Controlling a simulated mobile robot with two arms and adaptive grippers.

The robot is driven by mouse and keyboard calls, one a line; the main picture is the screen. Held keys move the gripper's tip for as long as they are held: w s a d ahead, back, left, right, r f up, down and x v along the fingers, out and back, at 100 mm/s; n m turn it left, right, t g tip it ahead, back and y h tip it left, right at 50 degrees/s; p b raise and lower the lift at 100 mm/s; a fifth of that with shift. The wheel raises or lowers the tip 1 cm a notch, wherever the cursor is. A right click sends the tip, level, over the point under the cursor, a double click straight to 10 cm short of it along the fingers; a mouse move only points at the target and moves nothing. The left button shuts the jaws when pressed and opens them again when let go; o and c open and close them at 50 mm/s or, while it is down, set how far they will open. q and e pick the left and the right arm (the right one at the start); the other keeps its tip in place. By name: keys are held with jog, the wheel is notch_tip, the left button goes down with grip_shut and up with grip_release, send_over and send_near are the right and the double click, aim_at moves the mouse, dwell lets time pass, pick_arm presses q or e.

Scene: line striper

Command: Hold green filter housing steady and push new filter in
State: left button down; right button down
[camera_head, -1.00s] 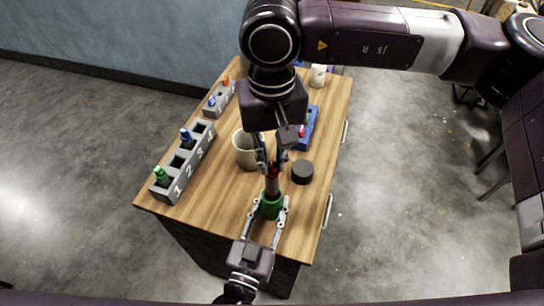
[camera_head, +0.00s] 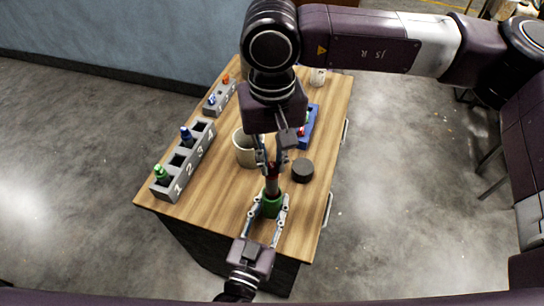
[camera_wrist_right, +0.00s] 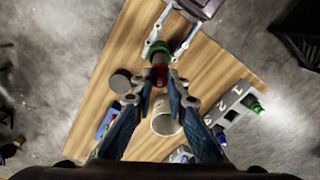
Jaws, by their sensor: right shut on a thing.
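The green filter housing (camera_head: 271,206) stands upright near the front edge of the wooden table. It also shows in the right wrist view (camera_wrist_right: 160,48). My left gripper (camera_head: 268,209) reaches in from the front with its fingers closed on both sides of the housing. The new filter (camera_head: 272,185), grey with a red upper end, stands in line above the housing, its lower part hidden inside it. My right gripper (camera_head: 271,169) points down from above and is shut on the filter's red end (camera_wrist_right: 160,74). How deep the filter sits cannot be seen exactly.
A beige cup (camera_head: 244,150) stands left of the right gripper, and a dark round cap (camera_head: 302,171) to its right. A grey numbered rack (camera_head: 164,192) lines the left edge, with a smaller rack (camera_head: 211,110) behind. A blue tray (camera_head: 311,126) lies behind the cap.

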aim_at(272, 185)
jog(key=shift+f, duration=4.55)
dwell(1.0)
jog(key=c, duration=1.8)
grip_release()
jog(key=shift+o, duration=0.4)
jog(key=shift+o, duration=1.1)
jog(key=shift+r, duration=3.5)
